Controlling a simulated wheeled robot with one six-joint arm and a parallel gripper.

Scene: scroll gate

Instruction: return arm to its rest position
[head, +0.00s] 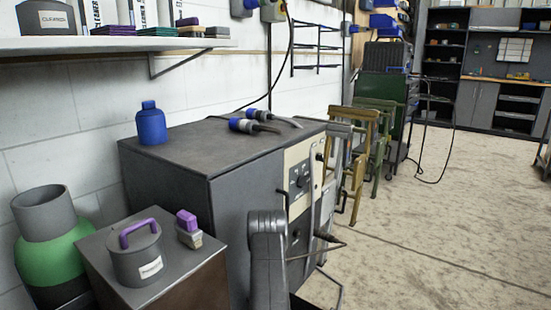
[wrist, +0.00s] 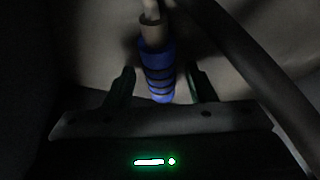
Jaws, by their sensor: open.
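My gripper (wrist: 160,78) is open in the wrist view, with one dark fingertip on each side. A blue ribbed, handle-like thing (wrist: 158,75) with a pale end lies between the fingers in that view, with gaps on both sides. The wrist view is dark, and I cannot tell how far the thing is from my gripper. In the head view a grey link of my arm stands at the bottom centre, in front of the dark grey cabinet (head: 165,170). My gripper itself does not show there.
A blue bottle (head: 151,125) and blue-and-grey connectors (head: 252,126) are on the cabinet. A purple-handled canister (head: 138,262) and a purple-topped block (head: 188,228) stand on a lower box. A green-and-grey container (head: 52,245) is at left. The floor (head: 440,230) at right is open.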

